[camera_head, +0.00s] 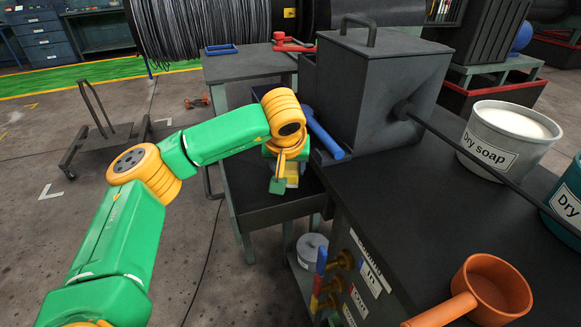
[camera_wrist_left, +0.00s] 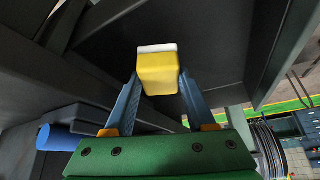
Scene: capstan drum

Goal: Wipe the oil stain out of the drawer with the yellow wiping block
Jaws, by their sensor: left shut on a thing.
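My left gripper (camera_head: 285,178) points down over the open dark drawer (camera_head: 262,217) below the bench. It is shut on the yellow wiping block (camera_wrist_left: 158,72), which sits between its two blue-grey fingers in the left wrist view. The block has a pale strip at its far end. A little of the block (camera_head: 292,172) also shows beside the gripper in the head view. I cannot tell whether it touches the drawer floor. No oil stain can be made out in either view. My right gripper is not in view.
A grey metal box (camera_head: 378,85) stands on the dark bench, with a blue handle (camera_head: 323,135) close to my left gripper. A dry soap tub (camera_head: 508,140) and an orange pan (camera_head: 487,290) stand to the right. Open floor lies left of the drawer.

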